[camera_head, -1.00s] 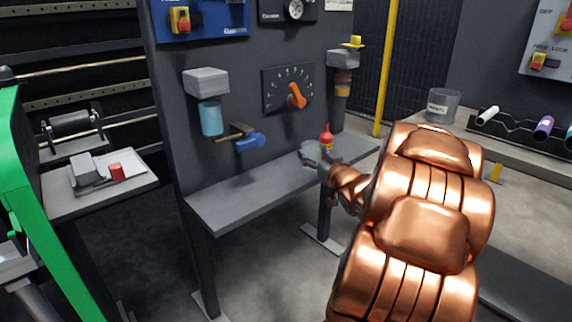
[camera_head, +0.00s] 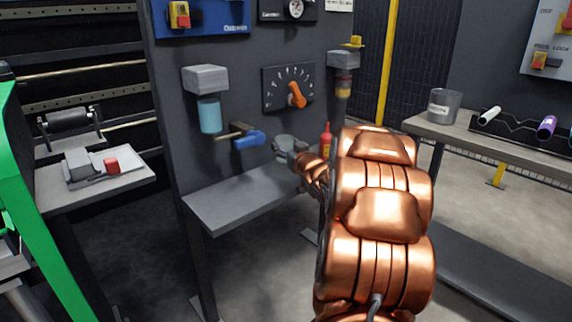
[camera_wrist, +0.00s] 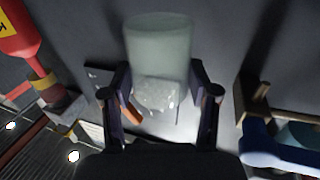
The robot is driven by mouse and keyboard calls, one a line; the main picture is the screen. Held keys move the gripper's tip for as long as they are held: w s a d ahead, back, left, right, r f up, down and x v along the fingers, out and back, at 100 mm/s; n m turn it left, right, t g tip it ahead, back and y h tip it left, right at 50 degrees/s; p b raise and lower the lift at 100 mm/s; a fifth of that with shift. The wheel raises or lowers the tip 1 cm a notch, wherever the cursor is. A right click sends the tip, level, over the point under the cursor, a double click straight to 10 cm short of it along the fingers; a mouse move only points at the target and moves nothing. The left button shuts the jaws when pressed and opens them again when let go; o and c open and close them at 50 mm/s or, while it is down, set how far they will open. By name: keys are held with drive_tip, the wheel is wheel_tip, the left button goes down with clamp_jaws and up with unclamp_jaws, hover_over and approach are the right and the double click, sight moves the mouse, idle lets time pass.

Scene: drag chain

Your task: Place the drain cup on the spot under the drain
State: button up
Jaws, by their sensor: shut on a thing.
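The drain cup, pale and translucent, is between my gripper's fingers in the wrist view (camera_wrist: 158,45). In the head view the cup (camera_head: 283,141) is small and held above the grey shelf (camera_head: 225,203), near the panel. My gripper (camera_wrist: 160,88) is shut on the cup; in the head view it is partly hidden by my copper arm. The drain valve, with a brass pipe and blue lever (camera_head: 249,139), is on the panel just left of the cup. The lever also shows at the right of the wrist view (camera_wrist: 275,145). I make out no marked spot on the shelf.
A blue filter bowl (camera_head: 210,115) hangs left of the valve. An orange-handled dial (camera_head: 297,96) is above the cup. The shelf's left part is clear. A grey container (camera_head: 444,106) stands on the right bench.

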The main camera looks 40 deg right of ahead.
wheel_tip(320, 180, down, 5)
drive_tip(key=shift+r+b, duration=0.2)
drive_tip(key=shift+b, duration=0.75)
drive_tip(key=shift+w+f, duration=0.15)
drive_tip(key=shift+f, duration=0.05)
drive_tip(key=shift+f, duration=0.15)
drive_tip(key=o, duration=1.1)
drive_tip(key=shift+o, duration=0.2)
